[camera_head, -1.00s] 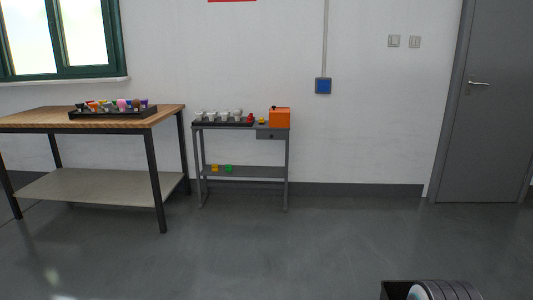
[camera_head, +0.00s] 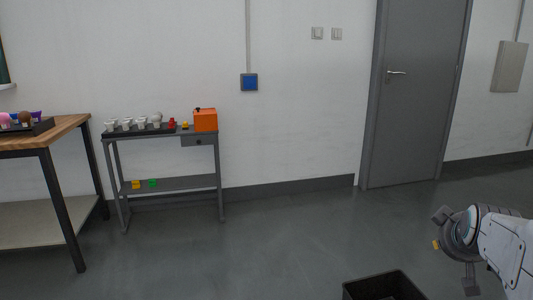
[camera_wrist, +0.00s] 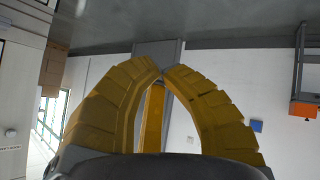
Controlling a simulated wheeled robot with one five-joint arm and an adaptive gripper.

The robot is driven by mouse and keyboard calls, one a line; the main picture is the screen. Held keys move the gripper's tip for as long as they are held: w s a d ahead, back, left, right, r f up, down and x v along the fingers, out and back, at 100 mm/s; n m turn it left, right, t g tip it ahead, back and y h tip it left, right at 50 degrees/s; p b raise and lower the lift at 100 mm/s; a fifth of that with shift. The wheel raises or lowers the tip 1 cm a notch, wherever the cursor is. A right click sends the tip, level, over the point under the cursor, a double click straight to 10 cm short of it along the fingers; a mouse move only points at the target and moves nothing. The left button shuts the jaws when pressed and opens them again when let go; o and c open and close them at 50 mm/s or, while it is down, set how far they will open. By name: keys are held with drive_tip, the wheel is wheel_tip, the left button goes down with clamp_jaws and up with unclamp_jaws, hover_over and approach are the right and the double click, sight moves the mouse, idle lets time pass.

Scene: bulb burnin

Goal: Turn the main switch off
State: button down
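No label marks the main switch. An orange box (camera_head: 205,121) with a small dark knob or lever on top stands at the right end of the narrow grey table; its setting is too small to tell. A blue wall box (camera_head: 249,82) hangs below a vertical conduit. Two pale switch plates (camera_head: 326,33) are on the wall left of the door. My gripper (camera_head: 437,245) is at the lower right, far from all of these. In the wrist view, which is upside down, its yellow fingers (camera_wrist: 162,72) meet at the tips with nothing held between them. The orange box (camera_wrist: 303,109) and blue box (camera_wrist: 257,126) appear at the right there.
The grey table (camera_head: 168,184) also carries a dark tray with white bulbs (camera_head: 140,124). A wooden-topped workbench (camera_head: 70,131) stands at left. A black bin (camera_head: 385,285) is on the floor in front. The floor before the table and grey door (camera_head: 420,90) is clear.

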drive_tip(key=s+d+r+h+p, duration=0.1)
drive_tip(key=s+d+r+h, duration=0.1)
drive_tip(key=d, duration=1.3)
drive_tip(key=s+d+r+h+p, duration=0.1)
drive_tip(key=s+d+r+h, duration=0.2)
drive_tip(key=d, duration=1.3)
drive_tip(key=s+d+r+h+p, duration=0.2)
drive_tip(key=d+r+h, duration=0.3)
drive_tip(key=d, duration=1)
drive_tip(key=shift+s+d+r+m+h, duration=0.15)
drive_tip(key=shift+s+d+m+h, duration=0.2)
drive_tip(key=shift+h, duration=1.05)
drive_tip(key=shift+w+a+r, duration=0.15)
drive_tip(key=shift+w+r, duration=0.15)
drive_tip(key=shift+r, duration=0.35)
drive_tip(key=c, duration=2)
unclamp_jaws()
drive_tip(key=shift+s+f+b, duration=0.25)
drive_tip(key=shift+f+b, duration=0.25)
drive_tip(key=shift+b, duration=0.05)
drive_tip(key=shift+f, duration=0.1)
clamp_jaws()
